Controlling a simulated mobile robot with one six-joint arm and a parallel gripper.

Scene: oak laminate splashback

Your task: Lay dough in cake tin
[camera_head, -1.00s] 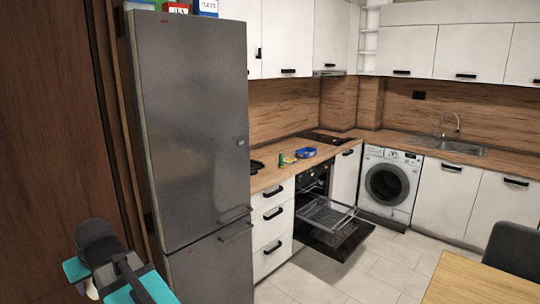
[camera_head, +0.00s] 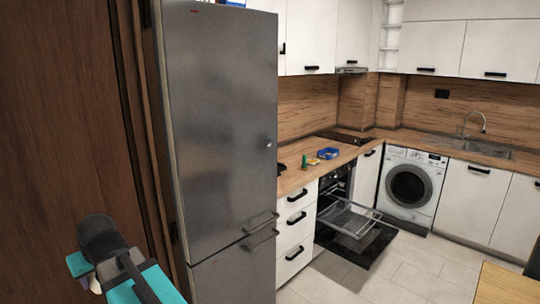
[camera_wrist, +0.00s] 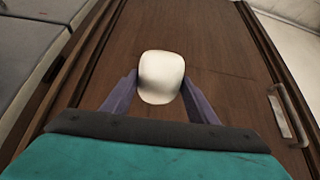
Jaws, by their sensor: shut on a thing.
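My gripper (camera_wrist: 160,95) is shut on a pale, rounded lump of dough (camera_wrist: 160,76), held between its two fingers in the wrist view. In the head view the gripper is at the lower left, mostly hidden behind my own arm, and a bit of the pale dough (camera_head: 95,284) shows beside it. A blue round tin (camera_head: 328,153), which looks like the cake tin, stands on the wooden counter (camera_head: 292,181) near the hob, well away from my gripper. Its inside is too small to make out.
A tall grey fridge (camera_head: 222,130) stands between my arm and the counter. The oven door (camera_head: 352,238) is open with a rack (camera_head: 352,217) pulled out. A green item (camera_head: 304,162) and a yellow item (camera_head: 313,162) lie near the tin. A table corner (camera_head: 505,284) is at lower right.

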